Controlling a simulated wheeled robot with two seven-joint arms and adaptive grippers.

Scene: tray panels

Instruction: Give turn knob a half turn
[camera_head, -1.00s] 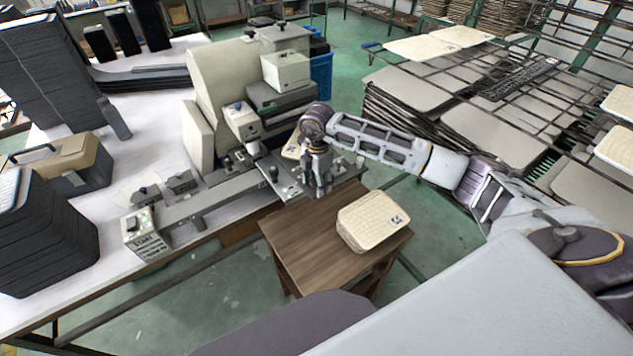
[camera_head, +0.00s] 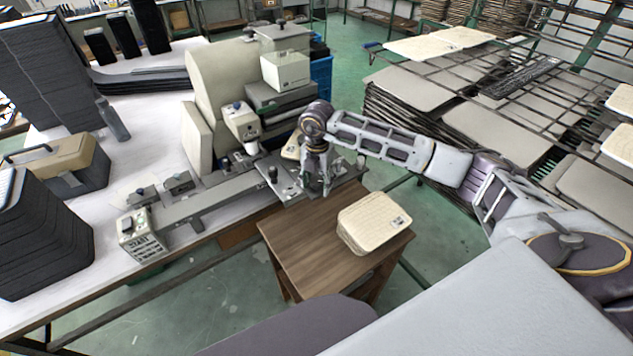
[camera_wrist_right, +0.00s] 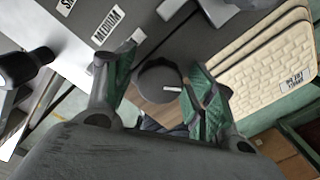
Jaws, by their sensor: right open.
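The turn knob (camera_wrist_right: 158,82) shows in the right wrist view as a dark grey round knob with a white pointer line that points right. My right gripper (camera_wrist_right: 162,68) is open, with its green-padded fingers on either side of the knob. I see a gap on each side of the knob; its depth relative to the fingertips is hard to judge. In the head view my right gripper (camera_head: 321,186) points down over the metal plate of the machine (camera_head: 222,85), and the knob cannot be made out there. My left gripper is not in view.
A label reading MEDIUM (camera_wrist_right: 110,22) sits near the knob. Cream panels (camera_head: 368,222) lie on a small brown table (camera_head: 300,255) below the arm. Racks of panels (camera_head: 490,135) stand at right.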

